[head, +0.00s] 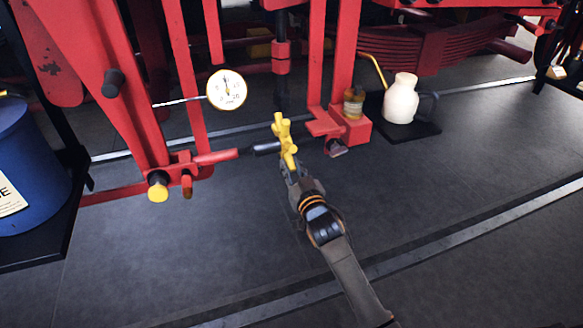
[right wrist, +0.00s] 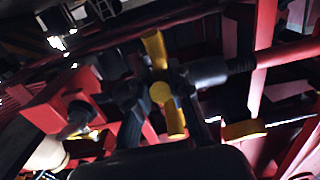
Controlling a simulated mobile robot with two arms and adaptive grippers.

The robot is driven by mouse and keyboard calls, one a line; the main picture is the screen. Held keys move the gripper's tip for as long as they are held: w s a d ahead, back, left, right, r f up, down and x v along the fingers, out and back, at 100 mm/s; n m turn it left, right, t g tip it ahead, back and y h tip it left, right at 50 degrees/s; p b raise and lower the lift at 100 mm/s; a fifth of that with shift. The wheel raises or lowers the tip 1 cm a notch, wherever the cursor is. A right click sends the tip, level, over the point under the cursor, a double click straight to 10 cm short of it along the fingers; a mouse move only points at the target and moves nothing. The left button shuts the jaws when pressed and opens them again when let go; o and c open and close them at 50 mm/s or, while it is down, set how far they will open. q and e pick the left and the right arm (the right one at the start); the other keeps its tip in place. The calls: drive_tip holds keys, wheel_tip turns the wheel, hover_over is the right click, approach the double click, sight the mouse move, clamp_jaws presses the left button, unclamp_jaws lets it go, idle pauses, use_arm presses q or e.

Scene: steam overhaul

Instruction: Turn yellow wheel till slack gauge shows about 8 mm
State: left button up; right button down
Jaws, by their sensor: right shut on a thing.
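The yellow wheel (head: 281,127) is a small handwheel with stubby spokes, on the end of a dark rod joined to a red bar (head: 216,157). My right gripper (head: 289,163) reaches it from below and is shut on it. In the right wrist view the yellow wheel (right wrist: 160,92) sits between the dark fingers, one spoke up and one down. The slack gauge (head: 227,90) is a round white dial in a yellow rim, with a thin probe to the left. Its needle points roughly upward; the exact reading is too small to tell. My left gripper is not in view.
A blue drum (head: 28,165) stands at the left on a dark tray. A cream jug (head: 401,99) stands on a black tray at the right, near a small amber jar (head: 353,103). Red frame bars surround the wheel. The grey floor in front is clear.

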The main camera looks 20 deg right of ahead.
drive_tip(key=shift+w+f+b, duration=0.25)
drive_tip(key=shift+f+b, duration=0.15)
drive_tip(key=shift+f, duration=0.2)
drive_tip(key=shift+w+f, duration=0.1)
drive_tip(key=shift+w, duration=0.1)
drive_tip(key=shift+w+f, duration=0.1)
drive_tip(key=shift+w, duration=0.05)
drive_tip(key=c, duration=1.2)
unclamp_jaws()
drive_tip(key=shift+o, duration=0.2)
drive_tip(key=shift+s+p, duration=0.5)
drive_tip(key=s+p, duration=0.2)
drive_tip(key=s, duration=0.3)
